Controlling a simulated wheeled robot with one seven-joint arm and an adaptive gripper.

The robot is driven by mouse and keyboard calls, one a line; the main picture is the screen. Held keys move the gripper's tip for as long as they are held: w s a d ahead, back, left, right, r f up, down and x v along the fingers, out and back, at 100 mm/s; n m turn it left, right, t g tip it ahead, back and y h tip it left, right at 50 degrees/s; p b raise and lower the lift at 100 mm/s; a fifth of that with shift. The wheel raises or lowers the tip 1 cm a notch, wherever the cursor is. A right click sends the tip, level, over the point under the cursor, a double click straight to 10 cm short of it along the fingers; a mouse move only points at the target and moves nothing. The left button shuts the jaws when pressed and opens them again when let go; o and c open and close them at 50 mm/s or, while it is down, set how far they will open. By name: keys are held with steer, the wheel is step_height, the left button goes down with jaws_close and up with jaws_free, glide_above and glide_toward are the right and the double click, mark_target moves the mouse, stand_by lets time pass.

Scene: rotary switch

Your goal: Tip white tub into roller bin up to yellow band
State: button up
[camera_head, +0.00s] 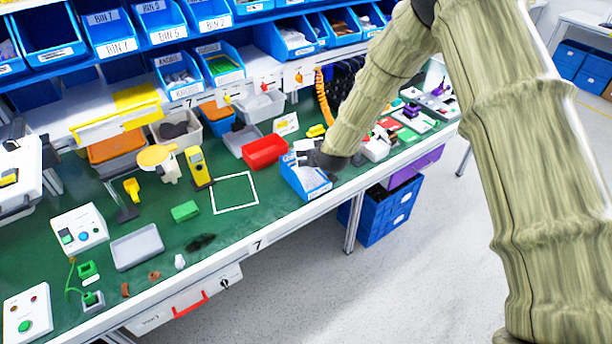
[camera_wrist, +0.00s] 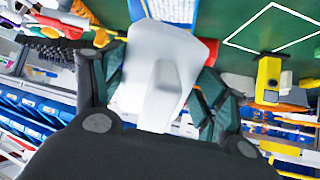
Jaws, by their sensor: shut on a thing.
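A white tub (camera_wrist: 160,75) is between the fingers of my gripper (camera_wrist: 150,85) in the wrist view, and the gripper is shut on it. In the head view my gripper (camera_head: 326,160) is low over the front edge of the green bench, at the back right of a small blue bin (camera_head: 297,184) with a white label. The same bin shows just beyond the tub in the wrist view (camera_wrist: 172,9). I cannot tell how far the tub is tilted or what is inside it. The yellow band cannot be made out, and the bin's contents are not clear.
A red bin (camera_head: 265,151) stands close behind the blue bin. A white square outline (camera_head: 235,207) on the bench to its left is empty. A yellow meter (camera_head: 198,167) and a green block (camera_head: 185,211) are farther left. Shelves of blue bins line the back.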

steer(key=shift+w+a+r+g+p, duration=0.15)
steer(key=shift+r+g+p, duration=0.1)
steer(key=shift+r+p, duration=0.3)
steer(key=shift+w+d+r+g+p, duration=0.15)
steer(key=shift+r+g+p, duration=0.15)
steer(key=shift+p, duration=0.35)
stand_by(1.2)
steer(key=shift+w+a+r+g+p, duration=0.15)
steer(key=shift+w+r+g+p, duration=0.1)
steer(key=shift+r+p, duration=0.2)
steer(key=shift+r+h, duration=0.1)
steer(key=shift+h, duration=0.2)
steer(key=shift+g, duration=0.3)
stand_by(0.6)
steer(key=shift+w+a+r+g, duration=0.1)
steer(key=shift+w+r+g, duration=0.2)
steer(key=shift+r+g, duration=0.15)
steer(key=shift+r, duration=0.1)
stand_by(1.4)
steer(key=shift+w+a+r+g, duration=0.1)
steer(key=shift+w+r+g, duration=0.25)
steer(key=shift+r+g, duration=0.1)
steer(key=shift+r+h, duration=0.1)
steer(key=shift+h, duration=0.2)
stand_by(0.9)
steer(key=shift+w+r+g, duration=0.1)
steer(key=shift+w+g, duration=0.1)
steer(key=shift+g, duration=0.1)
